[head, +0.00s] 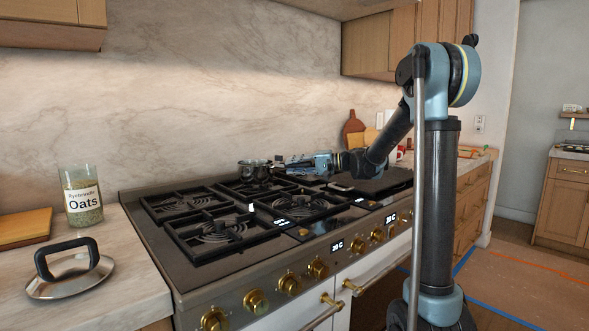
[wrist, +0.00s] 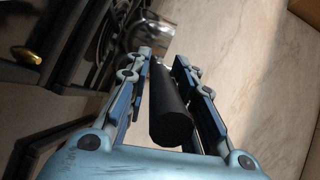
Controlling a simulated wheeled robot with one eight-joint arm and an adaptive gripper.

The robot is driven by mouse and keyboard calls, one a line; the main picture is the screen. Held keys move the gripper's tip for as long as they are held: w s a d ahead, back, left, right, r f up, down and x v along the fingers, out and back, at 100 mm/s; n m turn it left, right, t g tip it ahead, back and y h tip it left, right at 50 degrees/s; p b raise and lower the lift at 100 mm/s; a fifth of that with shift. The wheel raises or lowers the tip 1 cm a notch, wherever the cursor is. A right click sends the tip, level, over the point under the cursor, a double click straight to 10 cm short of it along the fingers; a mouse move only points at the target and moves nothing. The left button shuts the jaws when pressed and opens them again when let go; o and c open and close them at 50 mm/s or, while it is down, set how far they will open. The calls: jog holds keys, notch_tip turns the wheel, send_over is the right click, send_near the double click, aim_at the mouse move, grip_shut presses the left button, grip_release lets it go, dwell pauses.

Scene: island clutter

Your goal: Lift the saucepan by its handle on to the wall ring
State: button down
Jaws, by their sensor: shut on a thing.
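The small dark metal saucepan (head: 254,171) is at the wall side of the hob, over the middle rear ring (head: 249,188). I cannot tell whether its base touches the grate. My gripper (head: 283,162) is to the right of the pan, reaching in from the right. In the wrist view my gripper (wrist: 161,62) is shut on the saucepan's black handle (wrist: 170,112), which lies lengthwise between the fingers. The pan's metal body (wrist: 155,35) shows beyond the fingertips, partly hidden by them.
Other rings with black grates lie at left (head: 185,202) and at front (head: 215,233). An oats jar (head: 82,196) and a lid with a black handle (head: 70,272) stand on the left worktop. The marble wall (head: 200,90) rises behind the hob.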

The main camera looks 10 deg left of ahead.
jog(key=shift+f, duration=0.55)
dwell(1.0)
jog(key=c, duration=1.3)
grip_release()
jog(key=shift+f, duration=0.1)
jog(key=d, duration=0.4)
jog(key=d+r, duration=0.1)
jog(key=d, duration=0.7)
jog(key=shift+s+r, duration=0.25)
jog(key=shift+s, duration=0.1)
